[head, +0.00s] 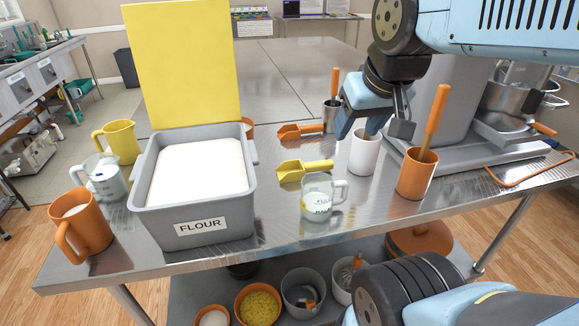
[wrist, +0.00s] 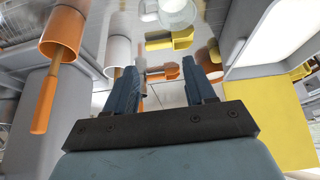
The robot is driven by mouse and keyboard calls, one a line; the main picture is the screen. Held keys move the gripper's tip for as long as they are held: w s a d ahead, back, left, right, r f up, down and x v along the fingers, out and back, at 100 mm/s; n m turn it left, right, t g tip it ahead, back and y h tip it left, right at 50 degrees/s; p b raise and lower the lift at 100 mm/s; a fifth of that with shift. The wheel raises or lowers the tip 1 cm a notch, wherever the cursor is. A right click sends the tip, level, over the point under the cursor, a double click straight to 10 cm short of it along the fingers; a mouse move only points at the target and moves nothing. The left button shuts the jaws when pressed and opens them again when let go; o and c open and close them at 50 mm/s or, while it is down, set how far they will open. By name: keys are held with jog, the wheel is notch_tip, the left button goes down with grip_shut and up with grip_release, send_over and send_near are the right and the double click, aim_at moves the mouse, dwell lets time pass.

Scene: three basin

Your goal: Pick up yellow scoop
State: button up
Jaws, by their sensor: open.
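The yellow scoop (head: 303,170) lies on the steel table between the flour bin and a white canister, just behind a clear measuring cup (head: 321,200). In the wrist view the yellow scoop (wrist: 171,40) lies beyond my fingertips, with the measuring cup (wrist: 174,11) beyond it. My gripper (head: 374,126) is open and empty, raised above the table near the white canister, to the right of and behind the yellow scoop. In the wrist view my gripper (wrist: 160,68) has its two fingers apart, with an orange scoop (wrist: 161,74) showing in the gap between them.
The grey flour bin (head: 200,222) with a raised yellow lid (head: 190,60) stands left of the scoop. The white canister (head: 365,153) and an orange canister (head: 416,178) with a long-handled tool stand right. The orange scoop (head: 300,131) lies behind. A mixer stands further right.

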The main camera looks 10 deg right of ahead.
jog(key=w+f+n+g, duration=0.1)
jog(key=w+n, duration=0.2)
jog(key=w, duration=0.1)
jog(key=w+a+f+n+g+h, duration=0.1)
jog(key=w+n, duration=0.2)
jog(key=w, duration=0.1)
jog(key=w+f+n+g, duration=0.1)
jog(key=w+n, duration=0.2)
jog(key=w, duration=0.1)
jog(key=shift+w+a+g+h, duration=0.25)
jog(key=shift+a+g+h, duration=0.05)
jog(key=n+g+h, duration=0.2)
jog(key=n+h, duration=0.1)
jog(key=n, duration=0.6)
send_over(310, 163)
jog(key=a, duration=0.3)
notch_tip(310, 163, down, 16)
jog(key=shift+d+r, duration=0.1)
jog(key=shift+r, duration=0.15)
jog(key=shift+x, duration=2.75)
jog(key=shift+s+d+r, duration=0.1)
jog(key=shift+d, duration=0.1)
grip_shut()
